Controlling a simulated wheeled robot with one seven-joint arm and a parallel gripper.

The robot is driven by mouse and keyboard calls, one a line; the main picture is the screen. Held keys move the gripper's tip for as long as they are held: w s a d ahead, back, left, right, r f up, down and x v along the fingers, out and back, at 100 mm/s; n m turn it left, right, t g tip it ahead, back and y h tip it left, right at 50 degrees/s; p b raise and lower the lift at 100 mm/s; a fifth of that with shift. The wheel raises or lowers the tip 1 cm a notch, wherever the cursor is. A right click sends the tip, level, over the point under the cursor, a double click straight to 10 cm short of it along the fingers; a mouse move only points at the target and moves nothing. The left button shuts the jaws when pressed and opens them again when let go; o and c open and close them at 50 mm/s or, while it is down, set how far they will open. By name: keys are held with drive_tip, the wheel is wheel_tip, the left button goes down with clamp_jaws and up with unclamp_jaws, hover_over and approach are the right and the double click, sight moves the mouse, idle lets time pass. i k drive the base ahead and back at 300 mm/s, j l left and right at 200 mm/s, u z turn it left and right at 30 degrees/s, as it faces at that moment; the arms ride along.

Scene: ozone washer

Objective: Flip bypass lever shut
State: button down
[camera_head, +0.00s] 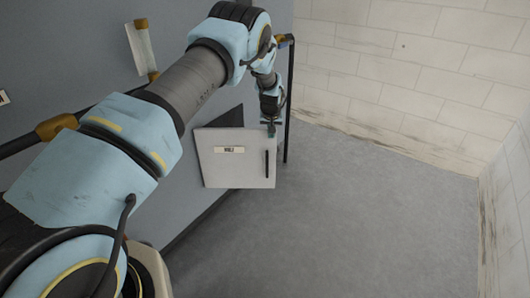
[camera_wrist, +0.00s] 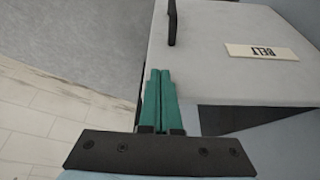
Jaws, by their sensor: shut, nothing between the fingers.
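My gripper (camera_head: 271,130) is at the top right edge of a pale door panel in the head view. Its two green fingers (camera_wrist: 160,73) lie together in the wrist view, shut and empty, beside the panel's edge. I cannot tell whether they touch it. No part in either view can be identified for certain as the bypass lever. A pale bar (camera_head: 141,48) with ochre ends is on the grey wall of the machine, but what it is remains unclear.
The pale door (camera_head: 215,170) stands out from the machine beside a dark opening (camera_wrist: 235,119). A black upright pipe (camera_head: 288,110) stands behind my gripper. Grey floor (camera_head: 370,220) is clear.

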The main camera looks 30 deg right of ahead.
sight(283, 45)
drive_tip(key=i+l+u, duration=0.1)
drive_tip(key=l+u, duration=0.15)
drive_tip(key=l, duration=0.4)
drive_tip(key=l+u, duration=0.25)
drive_tip(key=l, duration=0.35)
